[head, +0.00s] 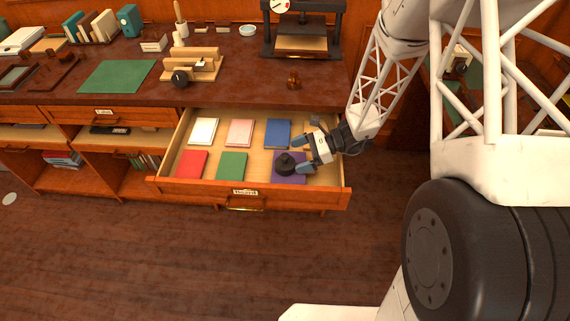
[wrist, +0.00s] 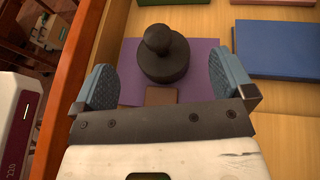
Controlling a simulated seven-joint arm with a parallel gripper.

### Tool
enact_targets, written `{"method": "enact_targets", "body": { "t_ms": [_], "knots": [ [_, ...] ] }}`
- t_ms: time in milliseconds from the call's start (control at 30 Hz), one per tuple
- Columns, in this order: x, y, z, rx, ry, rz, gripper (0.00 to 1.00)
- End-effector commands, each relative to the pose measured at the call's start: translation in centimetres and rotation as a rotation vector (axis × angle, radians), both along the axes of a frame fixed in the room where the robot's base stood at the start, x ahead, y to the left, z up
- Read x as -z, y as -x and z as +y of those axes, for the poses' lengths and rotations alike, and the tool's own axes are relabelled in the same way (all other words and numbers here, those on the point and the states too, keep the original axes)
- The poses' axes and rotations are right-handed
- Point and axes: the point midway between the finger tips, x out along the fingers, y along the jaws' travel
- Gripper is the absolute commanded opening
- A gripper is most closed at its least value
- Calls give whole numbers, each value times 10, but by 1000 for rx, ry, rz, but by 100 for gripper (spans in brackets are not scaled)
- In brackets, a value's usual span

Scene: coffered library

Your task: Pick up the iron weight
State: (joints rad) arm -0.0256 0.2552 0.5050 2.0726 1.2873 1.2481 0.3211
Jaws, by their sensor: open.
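The iron weight (head: 285,165) is dark, round and squat with a knob on top. It stands on a purple book (head: 289,180) in the front right part of the open drawer. The weight (wrist: 164,56) also shows in the wrist view, upright on the purple cover (wrist: 205,92), ahead of my gripper and roughly between its fingers. My gripper (head: 308,156) is inside the drawer at the right of the weight. In the wrist view my gripper (wrist: 166,82) is open, with one blue-grey finger on each side and nothing held.
The open drawer (head: 206,190) also holds white (head: 203,131), pink (head: 240,132), blue (head: 277,133), red (head: 191,164) and green (head: 232,165) books. Its walls stand close around my gripper. A small brown piece (wrist: 161,95) lies on the purple cover. The desk (head: 235,87) is above.

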Motion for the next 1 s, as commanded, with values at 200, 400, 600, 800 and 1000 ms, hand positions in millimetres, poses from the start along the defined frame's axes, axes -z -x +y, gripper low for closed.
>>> {"method": "enact_targets", "body": {
  "t_ms": [200,400,600,800,1000],
  "knots": [
    [5,2,13,-2,-1,1,100],
    [14,6,32,-3,0,1,100],
    [19,8,44,-1,0,1,100],
    [20,8,46,0,0,0,100],
    [20,8,46,0,0,0,100]
  ]
}}
